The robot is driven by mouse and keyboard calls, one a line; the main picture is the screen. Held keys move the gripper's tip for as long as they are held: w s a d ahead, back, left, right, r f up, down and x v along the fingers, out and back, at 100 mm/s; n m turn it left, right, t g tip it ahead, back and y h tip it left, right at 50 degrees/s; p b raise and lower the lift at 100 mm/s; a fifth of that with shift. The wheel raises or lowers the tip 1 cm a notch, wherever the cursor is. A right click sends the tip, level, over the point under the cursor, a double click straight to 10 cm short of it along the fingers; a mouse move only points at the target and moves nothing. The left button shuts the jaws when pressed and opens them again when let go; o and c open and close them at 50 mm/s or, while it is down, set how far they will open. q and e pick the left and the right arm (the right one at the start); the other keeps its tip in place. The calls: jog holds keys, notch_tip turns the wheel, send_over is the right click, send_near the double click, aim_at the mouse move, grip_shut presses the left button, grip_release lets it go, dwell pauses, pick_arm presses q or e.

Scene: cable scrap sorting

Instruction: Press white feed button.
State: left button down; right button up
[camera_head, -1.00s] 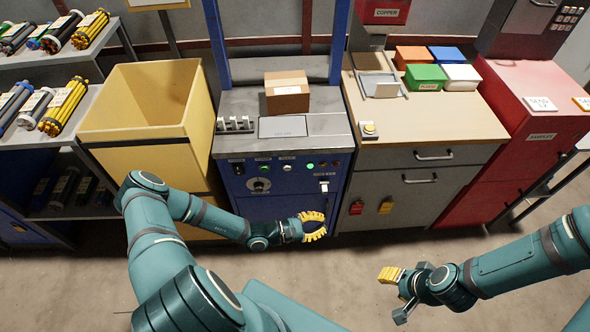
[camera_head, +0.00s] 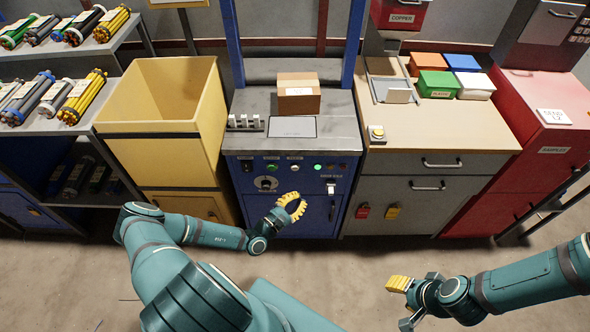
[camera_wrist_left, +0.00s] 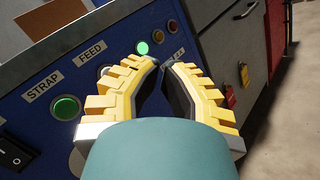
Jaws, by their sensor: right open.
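The control panel of the blue machine (camera_head: 335,212) faces me. Its white button (camera_head: 295,168) sits between a green button (camera_head: 271,168) and a lit green lamp (camera_head: 318,167). In the left wrist view the FEED label (camera_wrist_left: 91,53) is readable, and the button under it is mostly hidden behind my left finger. The green STRAP button (camera_wrist_left: 66,107) is clear to the left. My left gripper (camera_head: 297,203) is below and in front of the panel, empty, its yellow fingertips close together with a narrow gap. My right gripper (camera_head: 393,302) is open and empty, away from the machine.
A cardboard box (camera_head: 299,93) stands on the machine top. A yellow bin (camera_head: 150,135) is left, and a workbench (camera_head: 440,135) with coloured boxes is right. A black switch (camera_wrist_left: 14,152) and a dark knob (camera_head: 266,184) are on the panel. Floor in front is clear.

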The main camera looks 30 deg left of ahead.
aim_at(295, 168)
pick_arm(q)
jog(key=w+a+b, duration=0.3)
jog(key=w+a, duration=0.1)
jog(key=w, duration=0.3)
jog(key=shift+b, duration=0.35)
jog(key=shift+a, duration=0.15)
dwell(1.1)
jog(key=shift+w+a, duration=0.15)
jog(key=shift+w, duration=0.15)
jog(key=shift+w+a, duration=0.25)
jog(key=shift+w, duration=0.15)
dwell(1.0)
jog(key=shift+s+d+p, duration=0.45)
jog(key=shift+s+p, duration=0.3)
jog(key=shift+p, duration=0.1)
jog(key=shift+s, duration=0.1)
